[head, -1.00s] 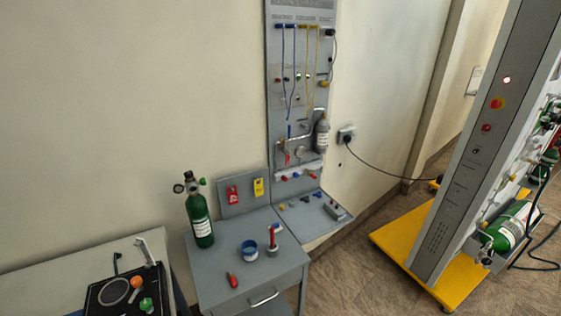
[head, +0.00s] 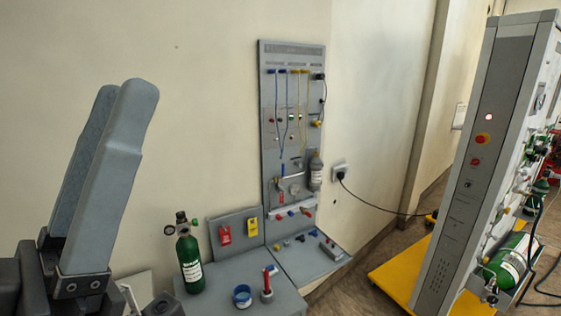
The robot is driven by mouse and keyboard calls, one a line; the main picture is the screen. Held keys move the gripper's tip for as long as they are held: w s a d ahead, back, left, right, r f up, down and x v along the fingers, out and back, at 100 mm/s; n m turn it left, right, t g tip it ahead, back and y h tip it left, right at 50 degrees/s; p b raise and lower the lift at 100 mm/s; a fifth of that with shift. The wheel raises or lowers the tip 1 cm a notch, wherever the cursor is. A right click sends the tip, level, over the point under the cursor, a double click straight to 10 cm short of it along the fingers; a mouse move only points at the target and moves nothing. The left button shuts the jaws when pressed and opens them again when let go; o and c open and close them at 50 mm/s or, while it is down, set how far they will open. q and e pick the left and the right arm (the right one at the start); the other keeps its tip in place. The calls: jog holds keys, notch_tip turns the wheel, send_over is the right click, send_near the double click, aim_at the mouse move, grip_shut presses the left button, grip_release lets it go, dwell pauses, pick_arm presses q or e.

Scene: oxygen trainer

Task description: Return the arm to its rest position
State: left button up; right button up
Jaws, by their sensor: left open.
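My left gripper (head: 122,95) shows large at the left of the head view. Its two grey fingers point up and stand apart, with nothing between them. It is in front of the plain wall, left of the green oxygen cylinder (head: 191,262), and it looks clear of everything. The gripper's base and wrist fill the lower left corner and hide part of the table there. My right gripper does not show.
A grey bench (head: 215,303) carries the cylinder, a blue cup (head: 242,297) and a red-topped item (head: 267,284). A grey panel (head: 292,95) with hoses stands behind. A tall cabinet (head: 462,180) on a yellow base (head: 397,283) stands at right. The wall space between gripper and panel is free.

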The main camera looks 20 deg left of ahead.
pick_arm(q)
jog(key=w+a+f+g+y, duration=0.1)
jog(key=w+f+g+y, duration=0.1)
jog(key=w+f+y, duration=0.15)
notch_tip(320, 180, up, 27)
jog(key=p, duration=2.6)
jog(key=shift+r+p, duration=0.2)
jog(key=shift+p, duration=0.15)
jog(key=shift+w, duration=0.1)
